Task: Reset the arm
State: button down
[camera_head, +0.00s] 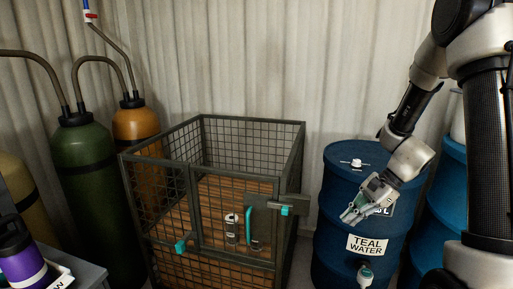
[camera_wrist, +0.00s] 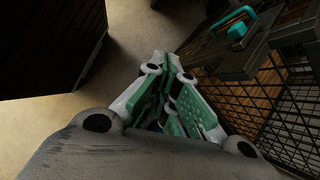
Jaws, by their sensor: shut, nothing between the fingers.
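My gripper (camera_head: 352,214) is shut and empty in the head view. It hangs in front of the blue drum labelled "TEAL WATER" (camera_head: 338,262), to the right of the wire cage. My arm comes down to it from the upper right. In the wrist view, the closed green-padded fingers of my gripper (camera_wrist: 165,60) point away from the camera, above bare floor. I cannot tell whether the gripper touches the drum.
A wire cage (camera_head: 180,160) with teal handles stands in the middle, holding small canisters (camera_head: 231,228). Green (camera_head: 82,160) and orange (camera_head: 135,124) gas cylinders stand left. A purple bottle (camera_head: 22,262) is at lower left. Another blue drum (camera_head: 450,180) is at right.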

jog(key=s+d+r+n+t+h, duration=0.2)
jog(key=s+d+r+n+h, duration=0.1)
jog(key=s+r+n, duration=0.4)
jog(key=s+d+r+n+t+h, duration=0.2)
jog(key=s+d+r+n+h, duration=0.2)
jog(key=s+r+n, duration=0.4)
jog(key=s+r, duration=0.4)
jog(key=r, duration=0.1)
jog(key=shift+s, duration=0.1)
